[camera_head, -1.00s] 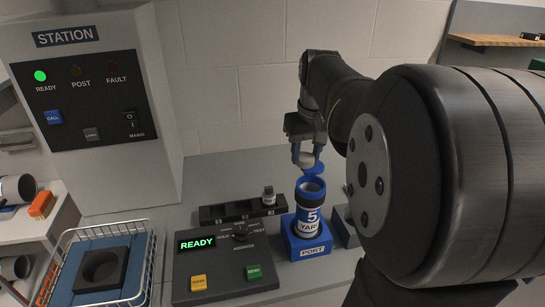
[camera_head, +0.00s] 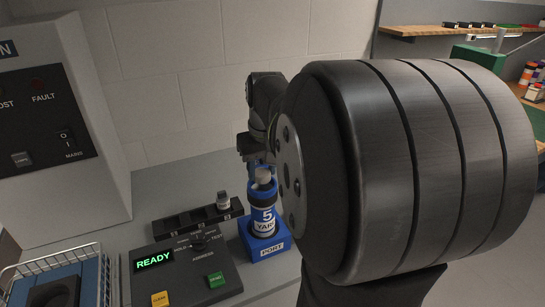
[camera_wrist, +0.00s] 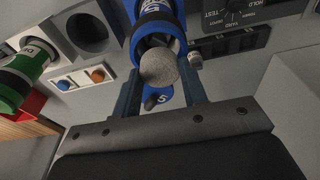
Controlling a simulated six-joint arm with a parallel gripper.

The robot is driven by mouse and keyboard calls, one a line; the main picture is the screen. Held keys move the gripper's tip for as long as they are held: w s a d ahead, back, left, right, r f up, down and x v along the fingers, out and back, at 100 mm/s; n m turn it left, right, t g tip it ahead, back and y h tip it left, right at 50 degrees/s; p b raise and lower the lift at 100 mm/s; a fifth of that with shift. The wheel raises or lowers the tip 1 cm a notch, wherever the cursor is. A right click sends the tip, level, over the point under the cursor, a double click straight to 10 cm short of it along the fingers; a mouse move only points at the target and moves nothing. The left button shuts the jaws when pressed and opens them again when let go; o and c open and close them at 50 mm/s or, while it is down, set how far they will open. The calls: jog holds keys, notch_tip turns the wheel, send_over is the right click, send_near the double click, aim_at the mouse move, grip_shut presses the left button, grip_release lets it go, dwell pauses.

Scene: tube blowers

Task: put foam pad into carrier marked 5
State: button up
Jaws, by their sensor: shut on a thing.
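The foam pad (camera_wrist: 158,67) is a grey, speckled round piece held between my two fingers. It also shows small in the head view (camera_head: 263,175). My gripper (camera_wrist: 160,80) is shut on it. The carrier marked 5 (camera_head: 264,221) is a blue and white tube standing upright in the blue port block (camera_head: 268,246). Its open mouth shows in the wrist view (camera_wrist: 152,30), and the pad overlaps the mouth's edge there. Whether the pad touches the rim or is inside it, I cannot tell. A blue cap marked 5 (camera_wrist: 157,97) hangs beside the mouth.
A black rack (camera_head: 185,224) with one small bottle (camera_head: 223,200) stands left of the port. The control panel (camera_head: 180,268) reads READY. A wire basket (camera_head: 62,262) is at lower left. In the wrist view a green carrier (camera_wrist: 25,75) lies at left.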

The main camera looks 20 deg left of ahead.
jog(key=shift+f, duration=0.1)
dwell(0.3)
jog(key=shift+f, duration=0.35)
jog(key=o, duration=1)
jog(key=shift+r, duration=0.1)
notch_tip(320, 180, up, 17)
jog(key=s+d, duration=0.1)
jog(key=shift+s+d, duration=0.4)
